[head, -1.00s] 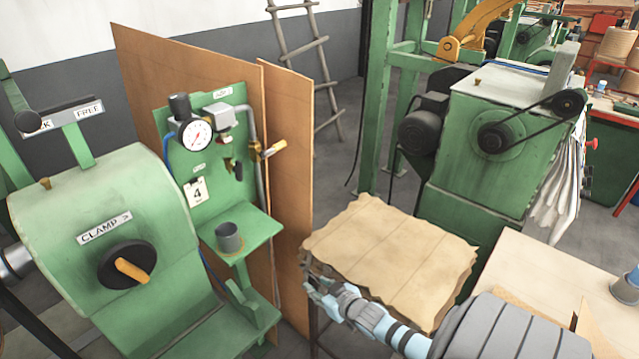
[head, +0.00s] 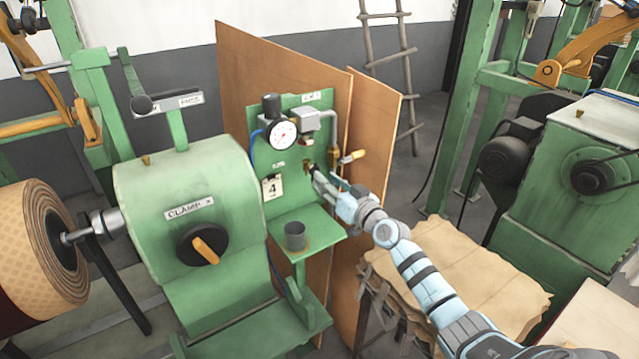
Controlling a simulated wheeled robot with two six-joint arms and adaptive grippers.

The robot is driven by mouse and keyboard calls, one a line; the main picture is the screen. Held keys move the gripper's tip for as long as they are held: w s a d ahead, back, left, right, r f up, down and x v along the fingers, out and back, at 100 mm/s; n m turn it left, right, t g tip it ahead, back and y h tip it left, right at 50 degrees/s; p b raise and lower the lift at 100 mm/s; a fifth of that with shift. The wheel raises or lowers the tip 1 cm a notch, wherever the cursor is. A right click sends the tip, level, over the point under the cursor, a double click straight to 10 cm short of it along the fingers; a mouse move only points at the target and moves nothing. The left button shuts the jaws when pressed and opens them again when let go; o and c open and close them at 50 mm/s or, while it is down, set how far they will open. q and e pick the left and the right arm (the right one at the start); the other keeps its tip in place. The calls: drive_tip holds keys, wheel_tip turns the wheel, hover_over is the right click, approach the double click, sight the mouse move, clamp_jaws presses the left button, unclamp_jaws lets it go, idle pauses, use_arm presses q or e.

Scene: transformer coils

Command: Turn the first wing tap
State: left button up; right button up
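A small dark tap with a brass body (head: 308,168) sits on the green upright panel (head: 312,112), below the round gauge (head: 283,133) and right of the tag marked 4 (head: 272,187). My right gripper (head: 317,180) reaches in from the right. Its fingertips are at or just in front of this tap and partly hide it. I cannot tell whether they touch it or how far they are apart. A brass valve with a tan handle (head: 352,157) is on the pipe at the panel's right edge, just above the gripper. My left gripper is not in view.
A grey cup (head: 295,236) stands on the green shelf (head: 325,238) below the panel. Left of it is the green clamp housing (head: 190,180) with a black and orange knob (head: 203,246). Brown sheets (head: 480,280) lie in a stack under my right arm.

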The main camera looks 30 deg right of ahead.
use_arm(q)
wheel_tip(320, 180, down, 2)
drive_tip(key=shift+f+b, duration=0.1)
drive_tip(key=shift+b, duration=0.5)
use_arm(e)
drive_tip(key=w, duration=0.4)
drive_tip(key=shift+w+a, duration=0.15)
drive_tip(key=shift+w, duration=0.1)
clamp_jaws()
